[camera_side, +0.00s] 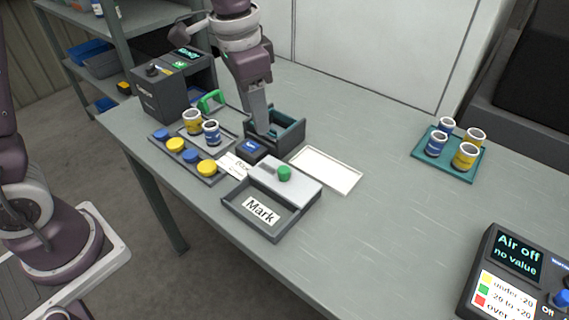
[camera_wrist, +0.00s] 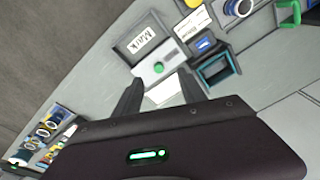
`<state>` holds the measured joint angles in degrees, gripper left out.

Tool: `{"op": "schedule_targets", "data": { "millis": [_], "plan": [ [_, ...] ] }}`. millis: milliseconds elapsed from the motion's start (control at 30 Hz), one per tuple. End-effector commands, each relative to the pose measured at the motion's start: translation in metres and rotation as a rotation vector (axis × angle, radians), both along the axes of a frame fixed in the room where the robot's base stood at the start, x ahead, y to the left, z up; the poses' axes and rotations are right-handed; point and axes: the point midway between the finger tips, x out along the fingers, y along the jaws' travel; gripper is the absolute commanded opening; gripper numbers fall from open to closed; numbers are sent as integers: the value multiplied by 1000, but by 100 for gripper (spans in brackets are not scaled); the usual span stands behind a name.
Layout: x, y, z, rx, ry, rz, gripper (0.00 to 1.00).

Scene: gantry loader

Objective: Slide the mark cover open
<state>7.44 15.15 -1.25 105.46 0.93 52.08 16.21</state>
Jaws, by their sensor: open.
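The mark box (camera_side: 232,207) is a dark grey tray with a "Mark" label (camera_side: 261,210) in its front part. Its light grey cover (camera_side: 300,183), with a green knob (camera_side: 284,173), lies over the back part, leaving the labelled part uncovered. In the wrist view the label (camera_wrist: 141,42), cover (camera_wrist: 172,57) and green knob (camera_wrist: 158,67) show beyond my fingertips. My gripper (camera_side: 262,128) is up and behind the cover in the side view, overlapping a teal-lined bin. In the wrist view my gripper (camera_wrist: 160,88) has its two fingers wide apart with nothing between them, away from the knob.
The teal-lined bin (camera_side: 290,137) and a small blue-topped block (camera_side: 251,150) stand behind the box. A white-bottomed tray (camera_side: 327,170) lies to its right. A tray of cups and discs (camera_side: 157,139) is at left. A teal cup tray (camera_side: 421,161) is at right, with clear table between.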

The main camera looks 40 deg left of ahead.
Motion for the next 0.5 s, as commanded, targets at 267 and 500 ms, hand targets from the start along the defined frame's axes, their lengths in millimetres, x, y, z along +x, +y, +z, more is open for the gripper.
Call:
{"op": "schedule_targets", "data": {
  "millis": [267,500],
  "plan": [
    [50,-28,-87,21,125,-145,49],
    [50,-28,-129,22,131,-148,49]
  ]
}}
